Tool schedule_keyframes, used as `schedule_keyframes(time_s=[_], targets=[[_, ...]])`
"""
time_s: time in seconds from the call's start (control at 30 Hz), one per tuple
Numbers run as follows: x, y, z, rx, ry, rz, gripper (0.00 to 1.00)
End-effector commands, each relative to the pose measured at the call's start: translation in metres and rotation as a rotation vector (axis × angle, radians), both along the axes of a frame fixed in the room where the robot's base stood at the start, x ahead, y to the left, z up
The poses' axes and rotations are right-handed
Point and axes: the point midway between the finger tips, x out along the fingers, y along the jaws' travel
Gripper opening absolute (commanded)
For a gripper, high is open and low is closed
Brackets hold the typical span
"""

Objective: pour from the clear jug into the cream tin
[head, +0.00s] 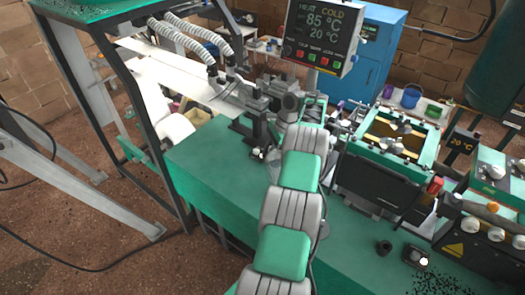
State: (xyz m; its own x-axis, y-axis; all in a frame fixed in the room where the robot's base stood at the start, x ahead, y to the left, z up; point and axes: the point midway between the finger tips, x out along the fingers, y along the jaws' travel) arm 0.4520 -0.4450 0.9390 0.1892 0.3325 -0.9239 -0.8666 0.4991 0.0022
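My grey and green arm reaches from the bottom centre to the machinery in the middle of the head view. Its far end merges with grey machine parts, so I cannot make out my gripper's fingers or whether they hold anything. I cannot make out the clear jug.
A green workbench (215,155) carries machinery. A blue bucket (410,97) and a purple cup (388,91) stand at the back right. A display (322,32) hangs above. A dark metal frame (128,100) stands at left. The bench's left part is clear.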

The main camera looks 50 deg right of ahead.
Motion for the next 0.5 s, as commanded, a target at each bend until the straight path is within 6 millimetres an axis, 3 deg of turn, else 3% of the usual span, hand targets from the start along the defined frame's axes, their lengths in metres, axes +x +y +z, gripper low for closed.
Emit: schedule_keyframes(time_s=[0.3, 0.5], targets=[[0.001, 0.001, -0.038, 0.000, 0.000, 0.002, 0.00], [0.003, -0.002, -0.020, -0.058, -0.099, -0.002, 0.00]])
